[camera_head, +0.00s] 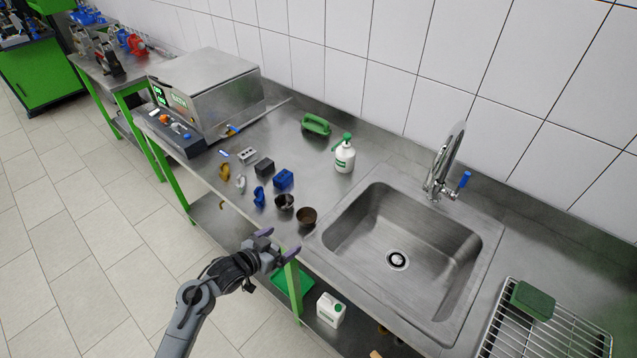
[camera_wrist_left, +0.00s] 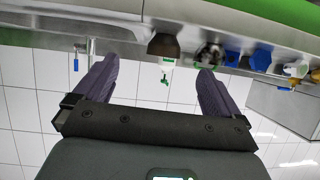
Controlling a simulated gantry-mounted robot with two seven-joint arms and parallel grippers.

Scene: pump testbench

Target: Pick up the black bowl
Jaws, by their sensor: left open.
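The black bowl (camera_head: 284,202) stands near the front edge of the steel counter, left of the sink. A brown bowl (camera_head: 306,217) stands just right of it, close but apart. My left gripper (camera_head: 278,244) is open and empty in front of the counter edge, short of both bowls. In the left wrist view, which is upside down, the black bowl (camera_wrist_left: 209,54) shows beyond the right fingertip, and the brown bowl (camera_wrist_left: 163,45) shows between the fingers. My right gripper is not in view.
Blue, grey and yellow parts, such as a blue block (camera_head: 284,178), lie left of the bowls. A white spray bottle (camera_head: 345,157) and green handled item (camera_head: 316,124) stand behind. The sink (camera_head: 400,225) is to the right. A green table leg (camera_head: 292,285) is beside my gripper.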

